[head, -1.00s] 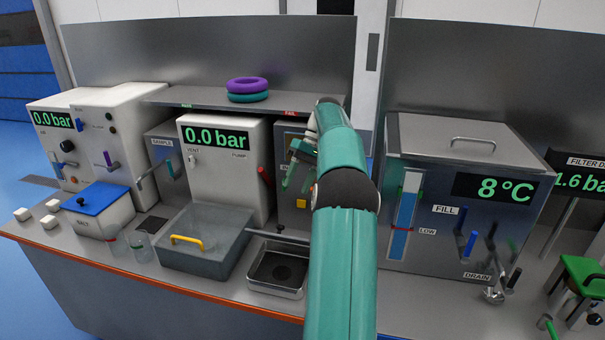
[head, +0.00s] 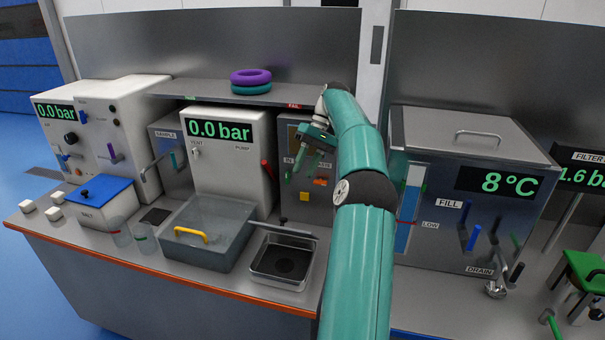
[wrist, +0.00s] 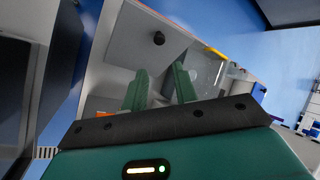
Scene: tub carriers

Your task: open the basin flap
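The basin (head: 262,272) is a small open-topped metal tray with a dark disc inside, at the counter's front middle. A thin grey flap (head: 300,233) with a black knob shows along its back edge in the head view. In the wrist view a grey plate (wrist: 135,50) with a black knob, apparently this flap, lies beyond my fingers. I cannot tell its exact tilt. My gripper (head: 306,164) is above and behind the basin, in front of the grey panel. In the wrist view my gripper (wrist: 161,78) is open and empty, its fingers apart from the knob.
A clear tub (head: 203,252) with a yellow handle stands close left of the basin. The pump box (head: 225,160) is behind it. A shelf (head: 215,98) with stacked rings hangs above. A large tank (head: 450,225) stands to the right.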

